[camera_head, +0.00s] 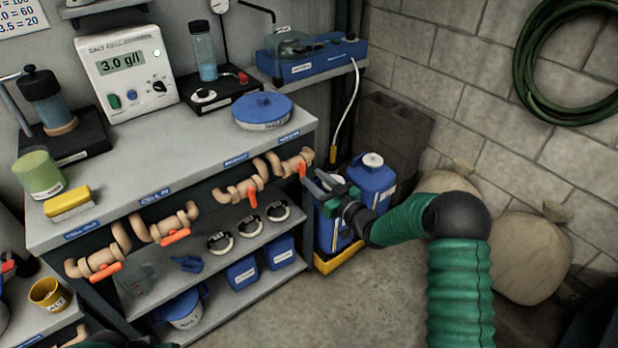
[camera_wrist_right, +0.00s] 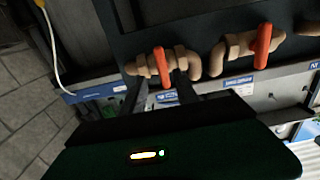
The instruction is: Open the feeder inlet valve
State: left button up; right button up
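The bench front carries a row of tan pipe valves with orange handles. The rightmost valve (camera_head: 290,163) sits under a small blue label whose text is too small to read surely; its orange handle hangs down. In the right wrist view this valve (camera_wrist_right: 180,62) is near the middle, its handle crossing the pipe. My right gripper (camera_head: 326,184) is just right of that handle, with its dark fingers apart and nothing visible held. In the right wrist view its fingers (camera_wrist_right: 163,88) reach toward the handle; contact is unclear.
Other valves (camera_head: 243,188) continue left along the bench edge. Blue jugs (camera_head: 372,183) on a yellow tray stand right behind my right gripper. A white hose (camera_head: 346,115) hangs above them. Sacks (camera_head: 520,258) rest by the wall. The floor in front is clear.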

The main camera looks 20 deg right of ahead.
aim_at(305, 172)
jog(key=x, duration=0.2)
jog(key=shift+w+a, duration=0.2)
jog(key=shift+a, duration=0.05)
jog(key=shift+w+a, duration=0.25)
jog(key=shift+r, duration=0.1)
jog(key=shift+c, duration=0.5)
jog(key=shift+d, duration=0.1)
grip_shut()
